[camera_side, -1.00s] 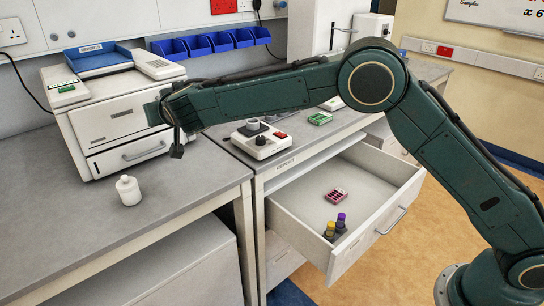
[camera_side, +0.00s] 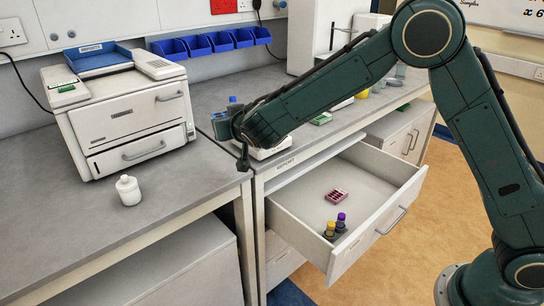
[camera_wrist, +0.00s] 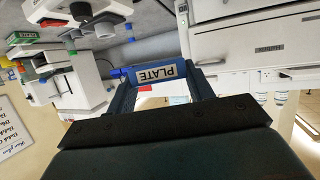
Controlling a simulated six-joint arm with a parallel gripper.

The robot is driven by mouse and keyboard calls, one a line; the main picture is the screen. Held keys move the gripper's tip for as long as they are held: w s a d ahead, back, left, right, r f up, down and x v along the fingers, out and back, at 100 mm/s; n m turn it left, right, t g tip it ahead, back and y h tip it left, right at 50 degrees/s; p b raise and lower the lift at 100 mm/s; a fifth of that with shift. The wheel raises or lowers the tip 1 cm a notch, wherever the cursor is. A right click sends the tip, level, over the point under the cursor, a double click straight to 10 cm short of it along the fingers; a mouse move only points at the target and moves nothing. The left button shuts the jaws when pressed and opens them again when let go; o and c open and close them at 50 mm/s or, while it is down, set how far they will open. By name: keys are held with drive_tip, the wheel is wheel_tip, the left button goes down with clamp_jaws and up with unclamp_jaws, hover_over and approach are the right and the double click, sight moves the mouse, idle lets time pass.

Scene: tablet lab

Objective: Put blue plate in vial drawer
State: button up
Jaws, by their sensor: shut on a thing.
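A blue plate (camera_wrist: 160,73) with a white label reading PLATE spans between my two fingers in the wrist view. My gripper (camera_wrist: 163,88) is shut on it. In the side view my gripper (camera_side: 243,160) hangs above the bench near the left front corner of the drawer unit; the plate cannot be made out there. The open drawer (camera_side: 292,207) is right of and below my gripper. In it a small dark rack holds a yellow-capped vial (camera_side: 330,229) and a purple-capped vial (camera_side: 341,221). A pink well plate (camera_side: 336,195) lies farther back.
A white bench machine (camera_side: 125,118) with a blue tray (camera_side: 98,57) on top stands at the left. A white bottle (camera_side: 129,190) is on the left bench. My forearm covers part of the bench behind the drawer. The drawer floor has free room left of the pink plate.

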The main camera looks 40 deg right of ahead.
drive_tip(key=s+d+f, duration=0.3)
drive_tip(key=s+d, duration=0.7)
drive_tip(key=s, duration=0.4)
drive_tip(key=shift+s+d+f, duration=0.35)
drive_tip(key=shift+d+f, duration=0.05)
drive_tip(key=shift+w, duration=0.1)
idle(0.3)
drive_tip(key=w+a+r, duration=0.1)
drive_tip(key=w+a, duration=0.2)
drive_tip(key=w, duration=0.1)
drive_tip(key=w+a+r, duration=0.1)
drive_tip(key=w+a, duration=0.2)
drive_tip(key=w, duration=0.2)
drive_tip(key=w+a+r, duration=0.1)
drive_tip(key=w+a, duration=0.3)
drive_tip(key=shift+w+r, duration=0.2)
drive_tip(key=shift+w, duration=0.1)
wheel_tip(320, 180, up, 4)
drive_tip(key=y, duration=0.1)
hover_over(183, 185)
drive_tip(key=d, duration=0.1)
drive_tip(key=shift+a+r+n, duration=0.4)
drive_tip(key=shift+a+r, duration=0.05)
drive_tip(key=shift+r, duration=0.05)
drive_tip(key=shift+f, duration=0.15)
wheel_tip(183, 185, down, 19)
drive_tip(key=shift+f, duration=0.15)
